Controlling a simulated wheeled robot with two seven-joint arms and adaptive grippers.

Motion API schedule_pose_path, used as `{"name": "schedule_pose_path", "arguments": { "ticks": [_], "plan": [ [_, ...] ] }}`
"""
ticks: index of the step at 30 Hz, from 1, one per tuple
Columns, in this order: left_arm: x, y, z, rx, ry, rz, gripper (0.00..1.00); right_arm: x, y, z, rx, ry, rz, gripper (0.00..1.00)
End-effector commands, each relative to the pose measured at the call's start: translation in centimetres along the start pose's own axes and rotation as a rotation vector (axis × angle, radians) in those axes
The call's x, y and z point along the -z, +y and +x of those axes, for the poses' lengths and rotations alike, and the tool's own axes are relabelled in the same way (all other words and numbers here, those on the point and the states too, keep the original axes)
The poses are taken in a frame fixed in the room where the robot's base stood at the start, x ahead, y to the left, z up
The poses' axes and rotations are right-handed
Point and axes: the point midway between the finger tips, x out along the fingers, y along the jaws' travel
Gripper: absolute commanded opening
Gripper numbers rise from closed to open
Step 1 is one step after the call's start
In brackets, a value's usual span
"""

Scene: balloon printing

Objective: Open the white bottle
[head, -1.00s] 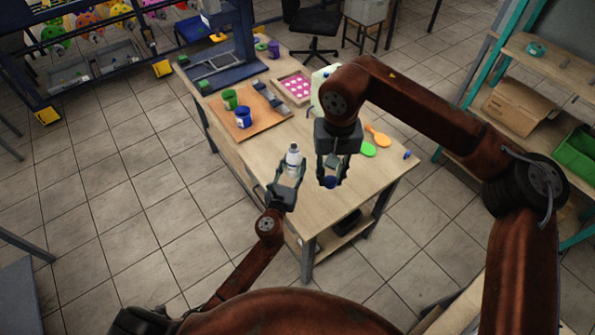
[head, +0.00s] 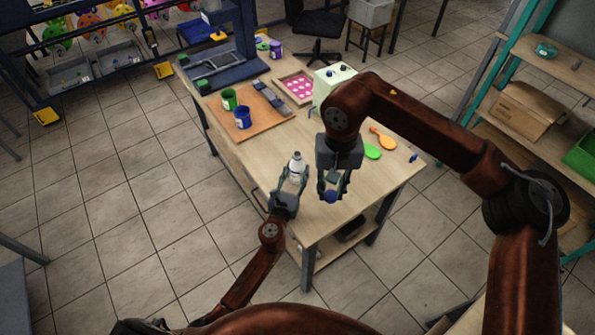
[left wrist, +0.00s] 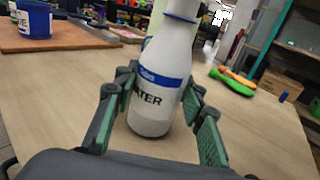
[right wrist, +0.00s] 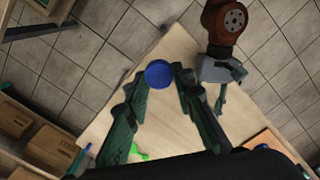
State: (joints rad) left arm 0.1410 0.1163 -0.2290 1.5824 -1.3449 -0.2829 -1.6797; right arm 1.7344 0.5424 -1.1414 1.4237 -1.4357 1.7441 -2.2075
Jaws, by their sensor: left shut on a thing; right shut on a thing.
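The white bottle (head: 296,169) with a blue band and the letters "TER" stands on the near part of the wooden table. In the left wrist view the bottle (left wrist: 160,85) is between the fingers of my left gripper (left wrist: 155,110), which is shut on it low on its body; the bottle's top is cut off. In the head view my left gripper (head: 291,186) reaches it from the front. My right gripper (head: 334,192) is to the right of the bottle, pointing down, shut on a round blue cap (right wrist: 158,74). The cap (head: 330,197) is apart from the bottle.
The wooden table (head: 260,180) has bare top around the bottle. A brown board (head: 262,122) carries a green cup (head: 229,98) and a blue cup (head: 243,117).

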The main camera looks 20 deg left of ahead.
Motion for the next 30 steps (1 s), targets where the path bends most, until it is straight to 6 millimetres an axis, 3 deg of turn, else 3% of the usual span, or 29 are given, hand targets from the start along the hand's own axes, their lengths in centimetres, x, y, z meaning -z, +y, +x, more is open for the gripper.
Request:
{"name": "schedule_pose_path", "arguments": {
  "ticks": [1,2,9,20,30],
  "plan": [
    [0.3,0.0,0.0,0.000,0.000,0.001,0.00,0.0,0.0,0.4,0.000,-0.002,0.000,0.00],
    [0.3,0.0,0.0,0.000,0.001,0.001,0.38,0.1,0.0,0.4,0.000,-0.002,0.000,0.00],
    [0.2,0.0,0.0,0.000,0.000,0.000,0.55,0.0,0.0,0.2,0.000,-0.002,0.000,0.00],
    [-0.3,0.0,0.0,0.000,-0.001,-0.001,0.55,0.0,0.0,-0.3,-0.001,0.001,0.000,0.00],
    [0.0,0.0,-6.3,0.001,0.003,0.000,0.55,-0.1,0.0,-0.8,-0.002,0.004,0.000,0.00]
  ]
}}
